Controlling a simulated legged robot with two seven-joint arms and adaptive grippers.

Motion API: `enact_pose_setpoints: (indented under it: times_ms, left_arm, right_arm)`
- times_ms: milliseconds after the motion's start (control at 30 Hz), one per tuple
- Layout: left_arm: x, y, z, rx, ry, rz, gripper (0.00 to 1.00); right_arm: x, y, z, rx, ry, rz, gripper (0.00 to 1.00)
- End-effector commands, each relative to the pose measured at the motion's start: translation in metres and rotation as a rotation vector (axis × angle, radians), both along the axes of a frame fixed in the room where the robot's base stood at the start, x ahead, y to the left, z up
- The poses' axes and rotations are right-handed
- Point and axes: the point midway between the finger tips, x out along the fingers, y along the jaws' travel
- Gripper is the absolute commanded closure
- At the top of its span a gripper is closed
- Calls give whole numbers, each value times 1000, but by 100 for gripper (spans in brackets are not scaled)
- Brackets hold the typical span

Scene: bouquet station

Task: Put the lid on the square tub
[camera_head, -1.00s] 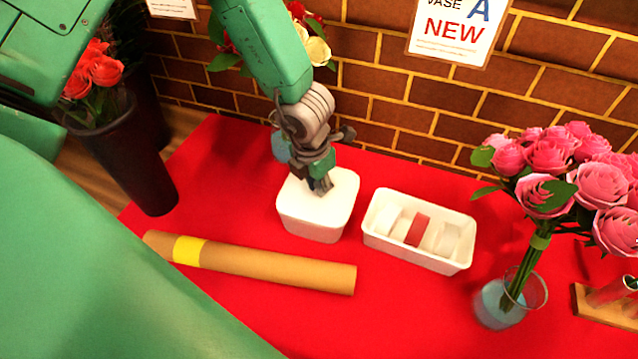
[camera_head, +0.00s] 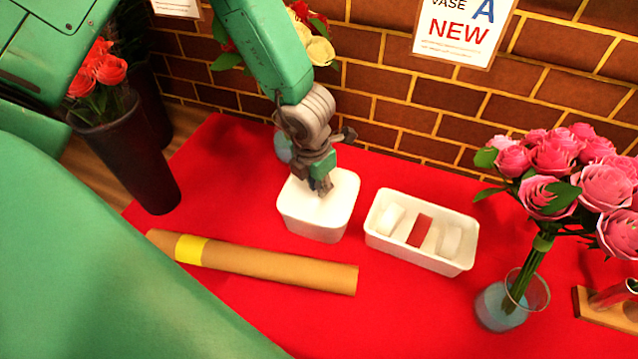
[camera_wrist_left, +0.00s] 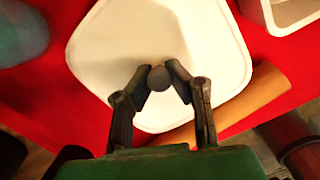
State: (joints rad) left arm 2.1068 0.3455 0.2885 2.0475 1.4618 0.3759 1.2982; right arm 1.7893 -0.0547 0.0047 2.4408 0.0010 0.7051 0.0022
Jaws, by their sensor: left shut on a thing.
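The white square tub (camera_head: 312,224) stands upright on the red table. Its white lid (camera_head: 340,188) lies over the top of the tub; I cannot tell whether it is pressed fully down. The lid fills much of the left wrist view (camera_wrist_left: 120,50), with a round dark knob (camera_wrist_left: 159,78) between my fingertips. My left gripper (camera_head: 323,188) is above the lid and shut on that knob. In the left wrist view my left gripper (camera_wrist_left: 160,80) has both fingertips against the knob. My right gripper is in neither view.
A white divided tray (camera_head: 420,258) with rolls stands right of the tub. A cardboard tube (camera_head: 270,268) with a yellow band lies in front. A glass vase (camera_head: 512,298) with pink roses stands at the right. A brick wall (camera_head: 400,110) rises behind.

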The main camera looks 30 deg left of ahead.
Motion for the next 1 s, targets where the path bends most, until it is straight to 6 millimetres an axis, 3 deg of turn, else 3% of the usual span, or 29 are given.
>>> enact_pose_setpoints:
  times_ms: [367, 400, 433, 467, 667, 733, 767, 1000]
  left_arm:
    - [0, -1, 0, 0, 0, 0, 100]
    - [0, -1, 0, 0, 0, 0, 78]
    - [0, -1, 0, 0, 0, 0, 67]
    - [0, -1, 0, 0, 0, 0, 64]
    - [0, -1, 0, 0, 0, 0, 64]
    - [0, -1, 0, 0, 0, 0, 46]
    - [0, -1, 0, 0, 0, 0, 43]
    - [0, -1, 0, 0, 0, 0, 43]
  right_arm:
    - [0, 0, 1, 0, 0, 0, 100]
    - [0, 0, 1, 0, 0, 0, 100]
    - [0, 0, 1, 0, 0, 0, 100]
    - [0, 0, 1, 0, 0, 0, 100]
    - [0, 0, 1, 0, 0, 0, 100]
    - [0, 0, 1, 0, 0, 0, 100]
    - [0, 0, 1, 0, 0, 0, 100]
    - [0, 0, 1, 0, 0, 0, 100]
